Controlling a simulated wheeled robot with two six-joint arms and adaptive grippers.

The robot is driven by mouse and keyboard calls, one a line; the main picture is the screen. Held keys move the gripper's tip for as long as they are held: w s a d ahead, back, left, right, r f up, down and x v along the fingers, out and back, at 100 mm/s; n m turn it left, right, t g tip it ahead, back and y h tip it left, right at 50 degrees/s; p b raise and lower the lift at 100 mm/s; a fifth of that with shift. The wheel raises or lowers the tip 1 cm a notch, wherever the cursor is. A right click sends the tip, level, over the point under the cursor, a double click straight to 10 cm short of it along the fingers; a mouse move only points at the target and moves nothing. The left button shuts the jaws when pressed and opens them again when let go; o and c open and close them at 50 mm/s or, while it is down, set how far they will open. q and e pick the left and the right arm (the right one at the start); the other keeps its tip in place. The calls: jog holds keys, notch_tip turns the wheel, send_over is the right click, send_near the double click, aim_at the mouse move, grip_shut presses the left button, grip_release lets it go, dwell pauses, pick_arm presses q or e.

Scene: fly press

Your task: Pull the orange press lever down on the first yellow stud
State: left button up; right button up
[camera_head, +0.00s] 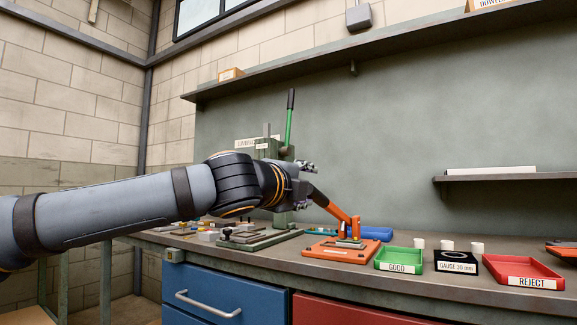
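The orange press (341,249) stands on the workbench right of centre, with a flat orange base. Its orange lever (338,212) slants up to the left and ends in a dark grip (318,197). My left gripper (303,187) is at the upper end of this grip, with finger parts above and below it. Whether the fingers touch or clasp the grip cannot be told. A yellow stud cannot be made out; the press bed is small and partly covered by its own parts. My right gripper is out of view.
A green press with a tall green lever (289,118) stands behind my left arm. Right of the orange press are a green GOOD tray (399,268), a black gauge plate (455,268) with white cylinders nearby, and a red REJECT tray (530,283).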

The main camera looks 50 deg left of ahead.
pick_arm(q)
jog(key=s+d+r+p, duration=0.2)
jog(key=s+p, duration=0.1)
jog(key=s, duration=0.4)
jog(key=shift+d+r, duration=0.25)
jog(key=shift+d, duration=0.05)
jog(key=shift+p, duration=0.3)
dwell(1.2)
